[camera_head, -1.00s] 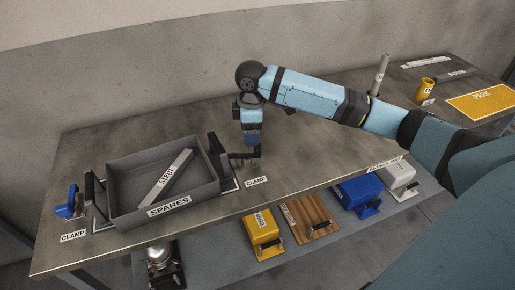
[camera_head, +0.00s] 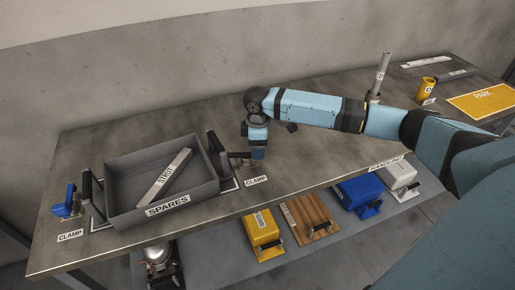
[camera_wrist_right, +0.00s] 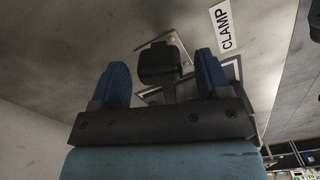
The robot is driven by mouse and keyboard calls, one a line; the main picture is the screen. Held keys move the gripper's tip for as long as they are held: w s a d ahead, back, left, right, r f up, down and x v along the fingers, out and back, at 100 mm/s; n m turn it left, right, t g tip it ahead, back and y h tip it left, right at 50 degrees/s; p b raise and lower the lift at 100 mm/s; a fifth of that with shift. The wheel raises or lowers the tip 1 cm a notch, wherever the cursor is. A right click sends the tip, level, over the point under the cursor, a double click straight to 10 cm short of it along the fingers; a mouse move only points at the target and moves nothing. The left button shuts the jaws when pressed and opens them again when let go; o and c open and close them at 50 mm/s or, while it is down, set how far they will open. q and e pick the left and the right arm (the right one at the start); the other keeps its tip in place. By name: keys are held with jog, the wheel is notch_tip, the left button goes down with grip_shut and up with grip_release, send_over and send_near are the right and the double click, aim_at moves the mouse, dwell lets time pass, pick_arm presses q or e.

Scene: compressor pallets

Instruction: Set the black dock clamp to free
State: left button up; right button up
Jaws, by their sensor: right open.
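The black dock clamp (camera_head: 238,155) is at the right side of the grey SPARES tray (camera_head: 168,211), by a CLAMP label (camera_head: 256,181). Its dark lever reaches out to the right, toward my right gripper (camera_head: 258,151). In the right wrist view my right gripper (camera_wrist_right: 162,72) is open, with its two blue fingers apart. The black clamp's block-like end (camera_wrist_right: 160,62) shows between and just beyond the fingers; I cannot tell if they touch it. The rest of the clamp is partly hidden. My left gripper is not in view.
A blue clamp (camera_head: 67,203) stands at the tray's left. A STRUT bar (camera_head: 164,178) lies in the tray. Yellow (camera_head: 263,229), wooden and blue items sit on the lower shelf. The bench (camera_head: 310,165) right of the gripper is clear.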

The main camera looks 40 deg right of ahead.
jog(key=shift+f, duration=0.6)
